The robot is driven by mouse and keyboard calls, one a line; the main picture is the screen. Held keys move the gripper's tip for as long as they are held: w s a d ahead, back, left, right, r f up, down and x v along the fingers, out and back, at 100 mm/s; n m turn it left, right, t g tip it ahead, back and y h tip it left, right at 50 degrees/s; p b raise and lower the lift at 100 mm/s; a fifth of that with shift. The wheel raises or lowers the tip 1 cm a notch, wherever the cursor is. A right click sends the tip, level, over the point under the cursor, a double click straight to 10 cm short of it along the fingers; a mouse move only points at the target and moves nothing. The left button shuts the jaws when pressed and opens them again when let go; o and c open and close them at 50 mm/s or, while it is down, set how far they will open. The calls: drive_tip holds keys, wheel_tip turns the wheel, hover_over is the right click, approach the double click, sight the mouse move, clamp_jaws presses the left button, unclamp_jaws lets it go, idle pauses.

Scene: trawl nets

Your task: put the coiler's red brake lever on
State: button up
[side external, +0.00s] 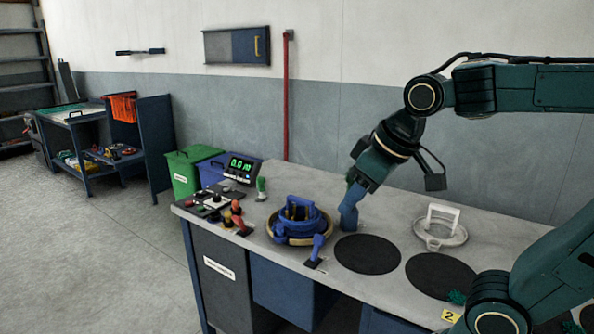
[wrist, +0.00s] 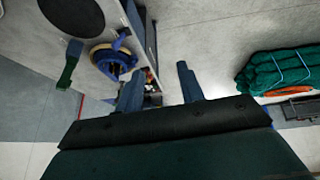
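A red-handled lever (side external: 239,222) stands on the bench left of the coiler, beside an orange-knobbed one (side external: 228,216); its exact position is too small to read. The blue coiler (side external: 299,222) has a tan rim and also shows in the wrist view (wrist: 108,62). A blue-handled lever (side external: 318,245) stands in front of it. My gripper (wrist: 158,86) is open and empty, its two fingers well apart. In the side view it hangs over the bench, behind and right of the coiler, clear of the red lever.
A control panel (side external: 210,200) and a green-digit display (side external: 241,167) stand at the bench's left end. Black round mats (side external: 367,254) and a white handled ring (side external: 440,236) lie to the right. Green netting (wrist: 280,70) shows beyond in the wrist view.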

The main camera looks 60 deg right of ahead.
drive_tip(key=w+d+h, duration=0.1)
drive_tip(key=w+d, duration=0.1)
drive_tip(key=w, duration=0.9)
drive_tip(key=w+d+h, duration=0.1)
drive_tip(key=w+d, duration=0.1)
drive_tip(key=w, duration=0.9)
drive_tip(key=n+g+h, duration=0.1)
drive_tip(key=h, duration=0.2)
approach(236, 217)
drive_tip(key=v, duration=0.3)
drive_tip(key=shift+s+r, duration=0.2)
drive_tip(key=shift+r, duration=0.05)
drive_tip(key=shift+x, duration=6.85)
drive_tip(key=shift+a, duration=0.15)
clamp_jaws()
